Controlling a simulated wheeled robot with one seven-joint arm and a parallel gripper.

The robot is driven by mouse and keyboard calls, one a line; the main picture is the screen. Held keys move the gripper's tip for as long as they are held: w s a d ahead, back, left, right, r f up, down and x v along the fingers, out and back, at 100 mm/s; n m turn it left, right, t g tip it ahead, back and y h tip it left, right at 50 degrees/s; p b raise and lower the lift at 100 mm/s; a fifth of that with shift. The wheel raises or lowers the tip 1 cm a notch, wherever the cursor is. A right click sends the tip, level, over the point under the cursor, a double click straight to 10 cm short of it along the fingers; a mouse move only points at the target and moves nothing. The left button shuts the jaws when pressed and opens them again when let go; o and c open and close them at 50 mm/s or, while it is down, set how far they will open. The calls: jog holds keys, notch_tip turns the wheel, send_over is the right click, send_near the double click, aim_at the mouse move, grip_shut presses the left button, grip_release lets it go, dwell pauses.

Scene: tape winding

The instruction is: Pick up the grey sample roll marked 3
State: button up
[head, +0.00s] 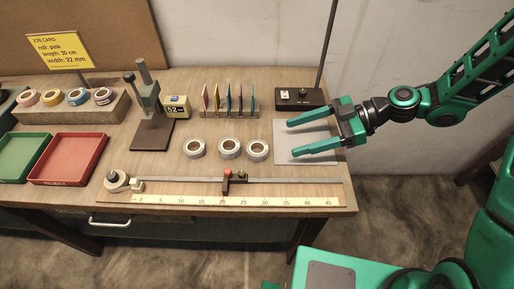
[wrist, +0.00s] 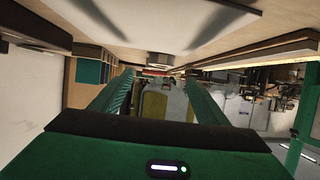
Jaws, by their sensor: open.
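In the wrist view, which looks upside down, one roll (wrist: 160,59) shows ahead between the open fingers (wrist: 160,77). The gripper is apart from all the rolls.
A rail with a slider (head: 227,180) and a ruler (head: 240,200) run along the front. Red (head: 68,180) and green trays sit left.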

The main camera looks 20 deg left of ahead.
aim_at(264, 147)
jog(key=x, duration=0.5)
jog(key=shift+x, duration=2.65)
jog(key=shift+s+r, duration=0.15)
jog(key=c, duration=1.2)
